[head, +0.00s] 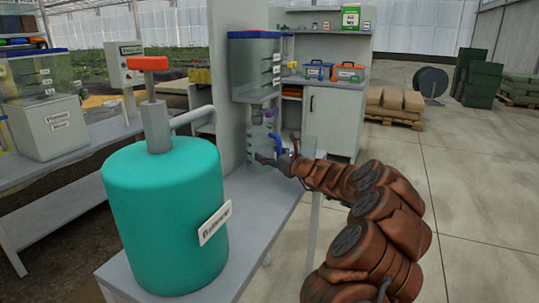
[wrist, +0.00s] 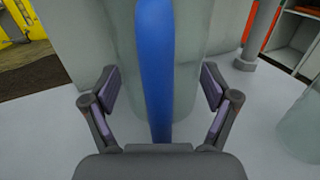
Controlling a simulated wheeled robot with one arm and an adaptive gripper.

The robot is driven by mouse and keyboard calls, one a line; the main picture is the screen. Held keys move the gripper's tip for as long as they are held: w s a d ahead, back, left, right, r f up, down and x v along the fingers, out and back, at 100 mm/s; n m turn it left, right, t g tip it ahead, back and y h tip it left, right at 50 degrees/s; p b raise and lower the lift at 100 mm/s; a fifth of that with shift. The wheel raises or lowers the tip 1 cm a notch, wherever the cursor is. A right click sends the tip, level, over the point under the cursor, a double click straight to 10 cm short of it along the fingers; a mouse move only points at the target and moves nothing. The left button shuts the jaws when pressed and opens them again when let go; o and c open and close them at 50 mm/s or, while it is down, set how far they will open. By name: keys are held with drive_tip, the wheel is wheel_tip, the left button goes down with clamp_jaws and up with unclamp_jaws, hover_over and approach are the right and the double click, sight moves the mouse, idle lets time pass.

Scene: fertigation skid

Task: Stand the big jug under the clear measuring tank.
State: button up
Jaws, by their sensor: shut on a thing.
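The clear measuring tank (head: 254,68), with a blue lid and dark level marks, is mounted on a grey panel above the bench. The big jug (head: 258,147) is translucent, with a blue handle (head: 278,142), and appears upright below the tank. My gripper (head: 272,159) is shut on the jug's handle from the near right. In the wrist view the blue handle (wrist: 156,65) runs vertically between my fingers (wrist: 157,92), with the translucent jug body (wrist: 190,60) behind it. The jug's base is partly hidden by my gripper, so I cannot tell if it rests on the bench.
A smaller clear vessel (head: 309,147) stands right of the jug, and it also shows in the wrist view (wrist: 302,130). A large teal tank (head: 165,215) with a red-topped pump stands on the bench (head: 262,208) in front. Open floor lies right.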

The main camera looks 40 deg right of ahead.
drive_tip(key=o, duration=1)
drive_tip(key=shift+f, duration=0.1)
drive_tip(key=shift+s+d+r, duration=0.1)
drive_tip(key=shift+s+r, duration=0.1)
drive_tip(key=s, duration=0.3)
drive_tip(key=s+d+p, duration=0.1)
drive_tip(key=s, duration=0.7)
drive_tip(key=shift+s+d+p, duration=0.25)
drive_tip(key=shift+d+p, duration=0.05)
